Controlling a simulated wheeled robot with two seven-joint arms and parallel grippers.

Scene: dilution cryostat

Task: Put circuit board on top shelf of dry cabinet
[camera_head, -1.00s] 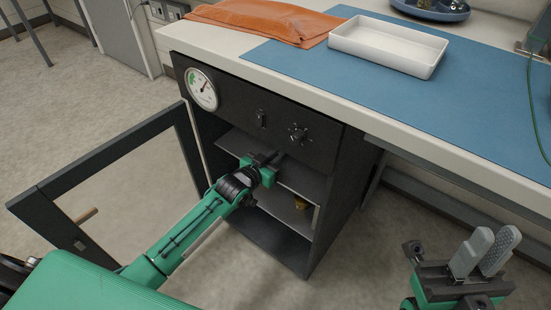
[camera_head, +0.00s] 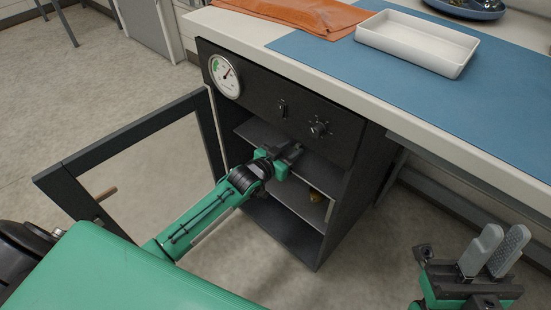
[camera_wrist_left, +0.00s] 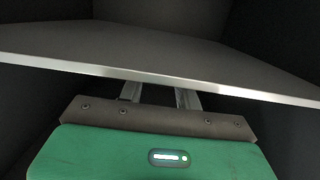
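The dry cabinet (camera_head: 287,112) stands under the bench with its glass-panelled door (camera_head: 130,150) swung open to the left. My left gripper (camera_head: 290,153) reaches into the cabinet near the upper shelf. In the left wrist view the pale front edge of a shelf (camera_wrist_left: 160,75) crosses in front of the left gripper's fingers (camera_wrist_left: 160,97). The fingers stand apart, with their tips hidden behind the shelf; nothing shows between the visible parts. My right gripper (camera_head: 494,250) is open and empty, outside the cabinet at the lower right. I cannot make out a circuit board in either view.
A small brass-coloured thing (camera_head: 315,195) is on a lower shelf. The bench holds an orange folded pouch (camera_head: 300,14), a white tray (camera_head: 416,45) on a blue mat (camera_head: 450,100), and a blue-grey dish (camera_head: 466,8). The floor left of the door is clear.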

